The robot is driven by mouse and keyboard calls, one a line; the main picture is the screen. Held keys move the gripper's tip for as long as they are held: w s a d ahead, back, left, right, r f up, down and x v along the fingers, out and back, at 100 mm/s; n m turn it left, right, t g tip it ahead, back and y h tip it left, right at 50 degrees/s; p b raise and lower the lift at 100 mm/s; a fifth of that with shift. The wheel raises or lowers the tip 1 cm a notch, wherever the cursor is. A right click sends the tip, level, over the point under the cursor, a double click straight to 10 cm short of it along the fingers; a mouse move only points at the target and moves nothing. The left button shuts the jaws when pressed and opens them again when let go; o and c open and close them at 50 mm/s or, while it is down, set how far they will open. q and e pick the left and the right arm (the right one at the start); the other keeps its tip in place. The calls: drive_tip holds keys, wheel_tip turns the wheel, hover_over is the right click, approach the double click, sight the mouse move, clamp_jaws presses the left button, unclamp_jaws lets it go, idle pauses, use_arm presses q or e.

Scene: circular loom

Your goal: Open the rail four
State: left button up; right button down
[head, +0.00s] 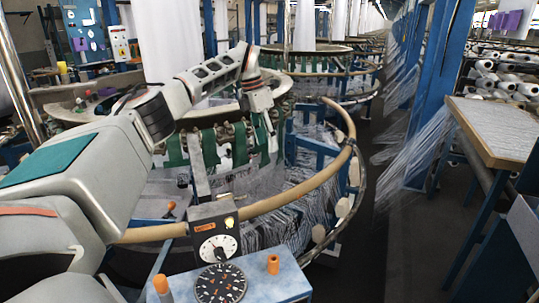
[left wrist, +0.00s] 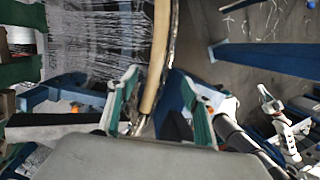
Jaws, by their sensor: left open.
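The tan curved rail (head: 296,189) rings the near loom in the head view; its far end rises at the right. Nothing readable marks it as rail four. My left gripper (head: 268,122) points down above the loom's inner side. In the left wrist view my left gripper (left wrist: 158,112) has its two teal and white fingers apart. The rail (left wrist: 160,50) runs down the picture into the gap between them; I cannot tell whether they touch it. A small grey and teal jointed part (left wrist: 282,122) at the right looks like my right gripper, too small to read.
A control box with a white dial (head: 217,248) and a blue panel with a black dial (head: 220,284) and orange knobs stand in front. The dark aisle floor (head: 385,235) is clear.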

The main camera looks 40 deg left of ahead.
use_arm(q)
drive_tip(key=shift+v, duration=1.65)
drive_tip(key=shift+f, duration=0.1)
